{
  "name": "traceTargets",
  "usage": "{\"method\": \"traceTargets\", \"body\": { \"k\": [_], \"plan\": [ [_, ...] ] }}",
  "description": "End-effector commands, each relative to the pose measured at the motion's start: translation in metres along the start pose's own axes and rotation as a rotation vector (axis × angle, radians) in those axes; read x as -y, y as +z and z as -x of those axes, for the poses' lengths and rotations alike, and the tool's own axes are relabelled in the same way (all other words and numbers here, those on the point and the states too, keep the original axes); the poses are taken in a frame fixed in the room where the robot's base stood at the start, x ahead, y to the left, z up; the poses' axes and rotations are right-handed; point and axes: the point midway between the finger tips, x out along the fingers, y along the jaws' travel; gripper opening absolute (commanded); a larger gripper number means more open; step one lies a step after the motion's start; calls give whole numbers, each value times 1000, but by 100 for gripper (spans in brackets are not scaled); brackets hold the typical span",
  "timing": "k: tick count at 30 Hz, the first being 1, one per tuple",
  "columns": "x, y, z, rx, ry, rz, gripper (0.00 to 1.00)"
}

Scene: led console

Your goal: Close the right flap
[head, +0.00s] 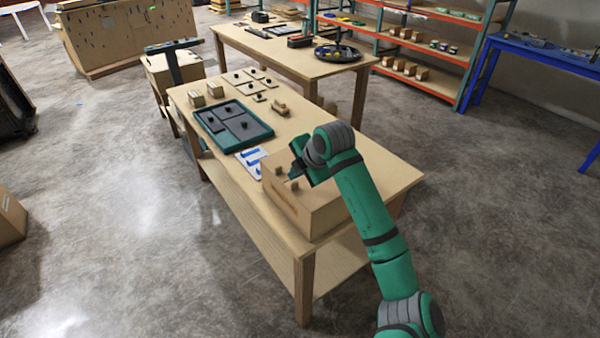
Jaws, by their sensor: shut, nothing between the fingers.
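A light wooden box (325,212) stands at the near end of the wooden table. Small brown knobs (293,186) show on its top near the left side. I cannot make out a separate right flap or tell how far it is open; my arm covers the top right part of the box. My gripper (292,172) is over the top of the box, close to the knobs, shut and empty. I cannot tell whether it touches the box.
On the same table (385,178) are a blue and white card (252,162) beside the box, a teal-edged tray (262,133) and several small wooden pieces with knobs. A second table (285,55) stands behind. The table's right side is mostly clear.

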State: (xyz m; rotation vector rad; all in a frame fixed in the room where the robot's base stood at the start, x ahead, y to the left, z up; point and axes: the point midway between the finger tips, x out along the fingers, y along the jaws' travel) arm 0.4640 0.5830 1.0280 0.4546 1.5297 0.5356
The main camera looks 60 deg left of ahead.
Motion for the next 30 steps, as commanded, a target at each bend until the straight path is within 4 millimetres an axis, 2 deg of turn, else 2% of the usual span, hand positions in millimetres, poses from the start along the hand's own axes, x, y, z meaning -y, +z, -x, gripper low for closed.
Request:
{"method": "traceTargets", "body": {
  "k": [14,26,30],
  "plan": [
    [1,1,-11,1,0,-2,0],
    [0,1,-10,1,1,-1,0],
    [-6,2,-1,3,2,-1,0]
  ]
}}
